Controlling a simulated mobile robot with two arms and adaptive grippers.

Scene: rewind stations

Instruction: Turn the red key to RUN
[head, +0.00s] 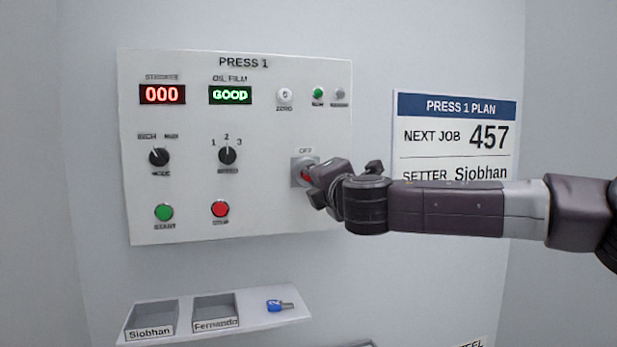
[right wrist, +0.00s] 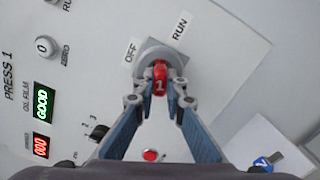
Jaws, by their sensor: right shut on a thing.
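The red key (right wrist: 160,76), marked 1, sits in the round lock of the PRESS 1 panel. In the head view only a bit of the red key (head: 306,176) shows on the grey lock plate (head: 298,167). My right gripper (right wrist: 165,84) is shut on the red key; in the head view the right gripper (head: 313,181) hides most of it. In the right wrist view the OFF label (right wrist: 131,52) and RUN label (right wrist: 180,27) lie beside the lock. I cannot tell which label the key points to. My left gripper is in neither view.
The panel (head: 270,220) also carries knobs, buttons and displays reading 000 and GOOD. Below, a shelf (head: 255,319) holds trays labelled Siobhan (head: 151,315) and Fernando (head: 215,308), and a blue key (head: 279,305). A plan sign (head: 455,105) hangs to the right, partly behind my right arm.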

